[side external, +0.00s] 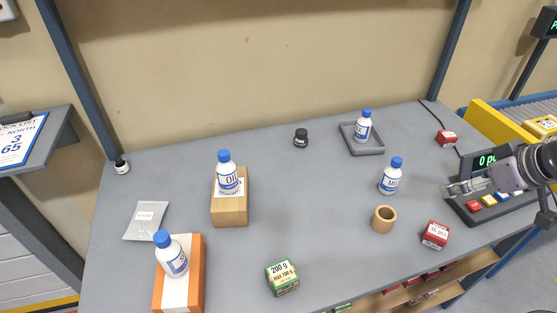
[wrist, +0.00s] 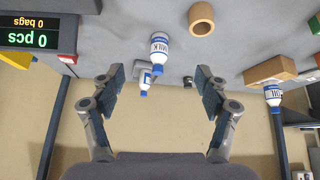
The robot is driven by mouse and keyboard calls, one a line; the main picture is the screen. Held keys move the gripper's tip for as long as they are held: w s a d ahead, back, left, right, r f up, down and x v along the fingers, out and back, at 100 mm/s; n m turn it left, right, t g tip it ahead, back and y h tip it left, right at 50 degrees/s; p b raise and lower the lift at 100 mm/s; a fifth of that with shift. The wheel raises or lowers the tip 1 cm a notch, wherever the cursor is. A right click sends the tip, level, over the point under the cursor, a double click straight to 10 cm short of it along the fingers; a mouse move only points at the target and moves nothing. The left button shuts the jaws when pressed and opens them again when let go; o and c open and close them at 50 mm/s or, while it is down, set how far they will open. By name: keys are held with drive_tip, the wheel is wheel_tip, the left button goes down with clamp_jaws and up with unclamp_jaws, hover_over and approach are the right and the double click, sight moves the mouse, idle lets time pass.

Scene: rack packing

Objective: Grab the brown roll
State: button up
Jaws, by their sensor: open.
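The brown roll (side external: 383,219) is a short tan tube with an open hole at its top. It stands upright on the grey table, right of centre in the side view. In the wrist view the roll (wrist: 201,18) shows near the top edge, beyond the fingertips. My gripper (side external: 462,189) is to the right of the roll, above the scale, and apart from it. In the wrist view my gripper (wrist: 158,75) has its two fingers wide apart with nothing between them in its grasp.
A white bottle with a blue cap (side external: 390,178) stands just behind the roll. A red box (side external: 435,235) is to its right, a green box (side external: 282,278) to its front left. A grey tray (side external: 350,140) holds another bottle. The table left of the roll is clear.

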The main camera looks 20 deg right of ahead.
drive_tip(key=w+a+f+n+g, duration=0.1)
drive_tip(key=w+a+n+g, duration=0.3)
drive_tip(key=n, duration=0.6)
drive_tip(key=n+g, duration=0.3)
drive_tip(key=n, duration=0.5)
approach(386, 213)
drive_tip(key=shift+s+f+n, duration=0.3)
drive_tip(key=shift+f+n, duration=0.1)
drive_tip(key=shift+n, duration=0.1)
drive_tip(key=shift+w+a+f, duration=0.1)
drive_tip(key=shift+w+f, duration=0.05)
drive_tip(key=shift+f, duration=4.8)
drive_tip(key=c, duration=1.3)
